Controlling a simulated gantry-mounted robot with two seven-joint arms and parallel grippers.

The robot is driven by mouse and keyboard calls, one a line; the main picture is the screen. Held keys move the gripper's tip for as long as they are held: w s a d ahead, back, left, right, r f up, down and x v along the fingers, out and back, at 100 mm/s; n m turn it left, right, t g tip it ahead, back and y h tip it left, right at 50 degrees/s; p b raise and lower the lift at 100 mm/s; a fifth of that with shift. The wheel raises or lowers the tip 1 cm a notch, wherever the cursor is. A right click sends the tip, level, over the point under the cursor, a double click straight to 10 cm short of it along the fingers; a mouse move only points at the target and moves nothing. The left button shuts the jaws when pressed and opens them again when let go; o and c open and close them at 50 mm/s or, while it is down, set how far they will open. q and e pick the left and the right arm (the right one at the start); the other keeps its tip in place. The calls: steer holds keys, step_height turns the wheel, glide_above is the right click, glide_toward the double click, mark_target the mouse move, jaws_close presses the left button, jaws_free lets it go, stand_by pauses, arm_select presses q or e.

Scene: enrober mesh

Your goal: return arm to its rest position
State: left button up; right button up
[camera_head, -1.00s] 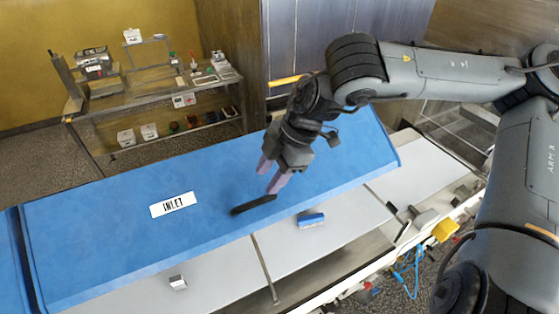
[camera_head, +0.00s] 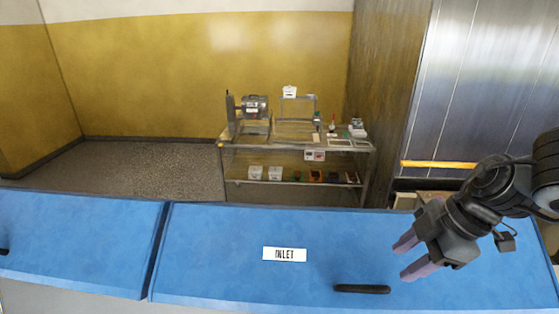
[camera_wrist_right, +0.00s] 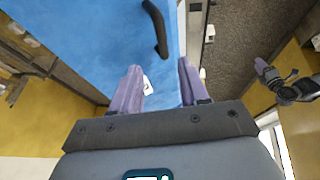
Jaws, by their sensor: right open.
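My right gripper (camera_head: 404,260) is at the right of the head view, open and empty. Its two purple fingers point left, above the blue cover (camera_head: 220,275) and to the right of its dark handle (camera_head: 362,289). The right wrist view shows the same spread fingers (camera_wrist_right: 158,66) with nothing between them, the handle (camera_wrist_right: 156,28) lying beyond. A dark gripper with a purplish finger, apparently my left gripper (camera_wrist_right: 262,68), shows at the right of that view. Its opening cannot be made out. No left arm shows in the head view.
The cover bears a white INLET label (camera_head: 284,254). Another blue cover (camera_head: 75,240) adjoins it at left. Behind stands a shelf rack (camera_head: 295,146) with small items, near the yellow wall (camera_head: 160,75). A metal cabinet (camera_head: 475,80) stands behind my right arm.

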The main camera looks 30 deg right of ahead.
steer(key=s+a+f+g+y+p, duration=0.35)
steer(key=a+f+y, duration=0.35)
steer(key=a+f, duration=0.5)
steer(key=w+a+f+m+t+p, duration=0.2)
steer(key=a+f+m+t+p, duration=0.2)
steer(key=a+f+m+t, duration=0.55)
steer(key=s+d+f+g+h, duration=0.6)
steer(key=s+f+h, duration=0.1)
steer(key=s+h, duration=0.2)
steer(key=shift+d+m+h+p, duration=0.2)
steer(key=shift+m+h+p, duration=0.1)
steer(key=shift+m, duration=0.05)
